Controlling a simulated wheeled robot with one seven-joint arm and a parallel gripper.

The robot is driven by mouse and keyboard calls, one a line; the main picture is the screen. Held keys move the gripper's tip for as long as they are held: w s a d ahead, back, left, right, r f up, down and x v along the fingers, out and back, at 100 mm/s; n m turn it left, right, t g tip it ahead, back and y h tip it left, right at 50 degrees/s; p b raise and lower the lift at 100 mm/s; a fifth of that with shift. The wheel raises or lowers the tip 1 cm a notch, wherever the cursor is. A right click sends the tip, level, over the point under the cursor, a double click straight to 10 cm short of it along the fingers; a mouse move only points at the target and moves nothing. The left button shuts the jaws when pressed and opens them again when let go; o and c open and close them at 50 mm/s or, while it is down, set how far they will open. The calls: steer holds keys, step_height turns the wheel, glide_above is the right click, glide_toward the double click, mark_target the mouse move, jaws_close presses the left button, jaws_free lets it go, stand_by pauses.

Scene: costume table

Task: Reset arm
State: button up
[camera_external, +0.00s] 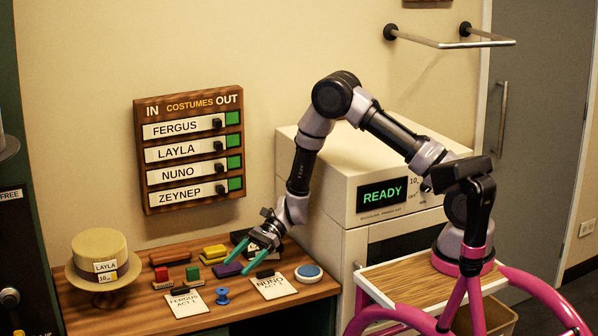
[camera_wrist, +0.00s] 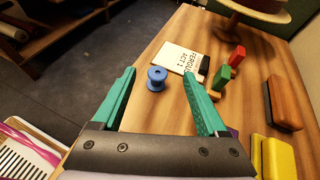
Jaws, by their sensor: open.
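My gripper (camera_external: 250,258) has teal fingers and hangs low over the wooden table (camera_external: 133,318), near its right half. In the wrist view, my gripper (camera_wrist: 158,88) is open, its two fingers spread apart with nothing held between them. A blue spool (camera_wrist: 156,78) shows beyond and between the fingertips. My arm is bent, reaching down and left from its stand. In the external view the fingers are close to the purple block (camera_external: 228,269) and the Nuno card (camera_external: 274,287); I cannot tell whether they touch anything.
A straw hat (camera_external: 100,252) tagged Layla sits on a stand at the left. The Fergus card (camera_external: 187,303), red and green blocks, yellow pieces and a blue round item (camera_external: 308,271) lie on the table. A white machine (camera_external: 320,190) reading READY stands right. A costume board (camera_external: 190,150) hangs behind.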

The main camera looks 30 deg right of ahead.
step_height(320, 180, up, 16)
steer(key=d+n+h, duration=0.1)
steer(key=d+n, duration=0.2)
steer(key=s+d+r+n+t+h, duration=0.1)
steer(key=d+r, duration=0.4)
steer(key=d, duration=0.3)
steer(key=s+d+r+n+t+h, duration=0.1)
steer(key=d+r+n+t, duration=0.1)
steer(key=d+r, duration=0.4)
steer(key=s+d+r+n+t+h, duration=0.1)
steer(key=d+r, duration=0.4)
steer(key=d, duration=0.7)
steer(key=shift+r+n+t+h, duration=0.35)
steer(key=shift+n+t+h, duration=0.05)
steer(key=shift+t, duration=0.3)
steer(key=s+d+r+t+h, duration=0.2)
steer(key=s+d+t+h, duration=0.1)
steer(key=d, duration=0.5)
steer(key=s+d+r+n+t+h, duration=0.1)
steer(key=s+d+r+t+h, duration=0.1)
steer(key=d, duration=0.7)
steer(key=shift+s+n+t+h, duration=0.3)
steer(key=shift+s+t+h, duration=0.1)
steer(key=shift+s+t, duration=0.3)
